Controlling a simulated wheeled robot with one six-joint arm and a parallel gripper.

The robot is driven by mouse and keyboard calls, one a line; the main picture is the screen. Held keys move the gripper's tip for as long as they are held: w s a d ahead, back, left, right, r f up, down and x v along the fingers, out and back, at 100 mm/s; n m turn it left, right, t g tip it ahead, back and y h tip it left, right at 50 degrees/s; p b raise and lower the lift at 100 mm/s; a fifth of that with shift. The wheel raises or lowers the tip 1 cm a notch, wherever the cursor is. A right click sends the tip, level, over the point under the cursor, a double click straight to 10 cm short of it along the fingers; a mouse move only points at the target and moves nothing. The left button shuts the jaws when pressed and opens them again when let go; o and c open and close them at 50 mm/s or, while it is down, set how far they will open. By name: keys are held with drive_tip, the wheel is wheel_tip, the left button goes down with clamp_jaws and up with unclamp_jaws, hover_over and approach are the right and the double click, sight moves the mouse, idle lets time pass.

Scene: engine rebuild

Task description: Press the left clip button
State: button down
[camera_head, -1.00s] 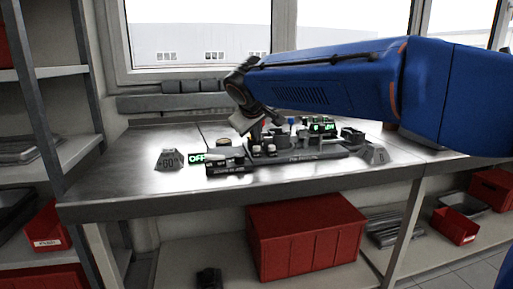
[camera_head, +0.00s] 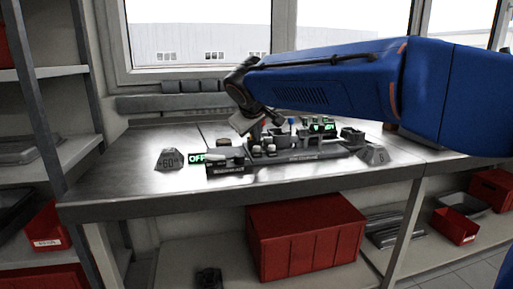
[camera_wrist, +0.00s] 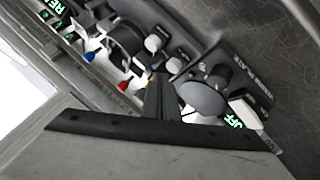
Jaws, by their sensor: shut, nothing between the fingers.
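My gripper (camera_wrist: 160,96) is shut and empty, its fingertips close over the fixture in the wrist view. In the head view the wrist end of my arm is above the fixture's left half, and the fingertips are hard to make out. The grey fixture (camera_head: 318,154) stands on the bench. Beside the fingertips in the wrist view are a white round cap (camera_wrist: 175,65), another white cap (camera_wrist: 154,43) and a red knob (camera_wrist: 124,86). A blue knob (camera_wrist: 90,57) is farther left. I cannot tell which part is the left clip button.
A warm plate with a grey disc (camera_wrist: 205,97) and a green OFF sign (camera_wrist: 235,121) is right of the fingertips. Angled grey blocks stand at the left (camera_head: 169,160) and right (camera_head: 374,155). The bench front (camera_head: 230,193) is clear.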

drive_tip(key=shift+f, duration=0.15)
drive_tip(key=shift+f, duration=0.25)
drive_tip(key=shift+f, duration=0.45)
idle(0.7)
drive_tip(key=shift+r, duration=0.1)
idle(0.3)
drive_tip(key=shift+r, duration=0.8)
drive_tip(key=shift+r, duration=2.5)
